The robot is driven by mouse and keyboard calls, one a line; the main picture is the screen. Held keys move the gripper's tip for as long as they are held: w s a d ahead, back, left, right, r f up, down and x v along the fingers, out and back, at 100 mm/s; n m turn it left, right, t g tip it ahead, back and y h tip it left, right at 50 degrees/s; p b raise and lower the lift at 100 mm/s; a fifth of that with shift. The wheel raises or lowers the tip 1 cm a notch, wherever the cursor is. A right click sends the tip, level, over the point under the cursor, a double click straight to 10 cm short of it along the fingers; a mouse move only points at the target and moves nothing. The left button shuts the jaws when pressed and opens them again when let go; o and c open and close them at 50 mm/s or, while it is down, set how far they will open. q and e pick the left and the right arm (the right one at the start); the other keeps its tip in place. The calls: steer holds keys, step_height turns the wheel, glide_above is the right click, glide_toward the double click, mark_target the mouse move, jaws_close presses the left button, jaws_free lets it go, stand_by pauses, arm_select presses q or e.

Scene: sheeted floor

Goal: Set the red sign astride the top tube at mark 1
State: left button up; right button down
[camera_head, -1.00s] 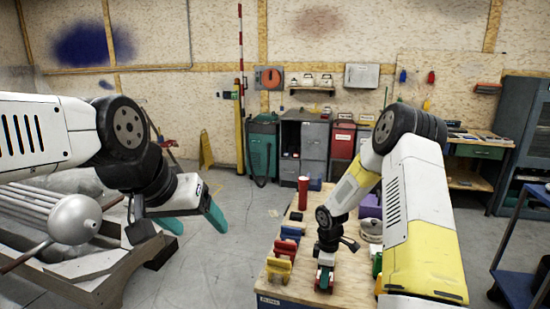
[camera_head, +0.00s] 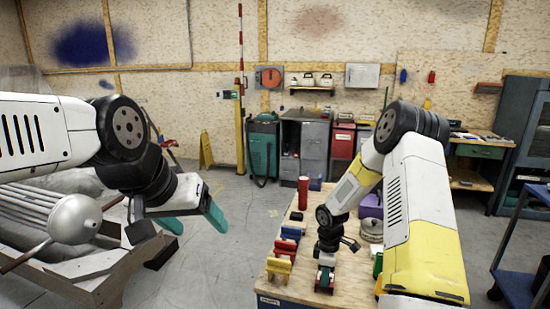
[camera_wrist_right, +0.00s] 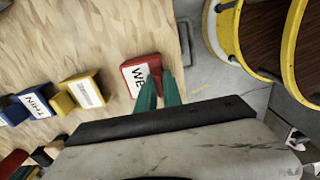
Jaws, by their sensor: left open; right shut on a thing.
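The red sign (camera_wrist_right: 134,74), with a white lettered face, is near the bench edge in the right wrist view. My right gripper (camera_wrist_right: 160,93) is shut on it with teal fingers. In the head view the red sign (camera_head: 317,283) is at the bench's near end, partly hidden by my right gripper (camera_head: 325,275). I cannot tell whether it still touches the bench top. Grey tubes (camera_head: 35,207) lie on a stand at the left; mark 1 cannot be made out. My left gripper (camera_head: 193,221) is open and empty beside the tubes.
A yellow sign (camera_head: 279,268) and a blue sign (camera_head: 291,233) stand on the wooden bench (camera_head: 300,288) left of my right gripper. A red cylinder (camera_head: 303,192) stands farther back. Clear floor (camera_head: 215,265) separates bench and tube stand. A blue cart (camera_head: 520,285) stands right.

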steer(key=shift+w+r, duration=0.2)
steer(key=shift+r, duration=2.45)
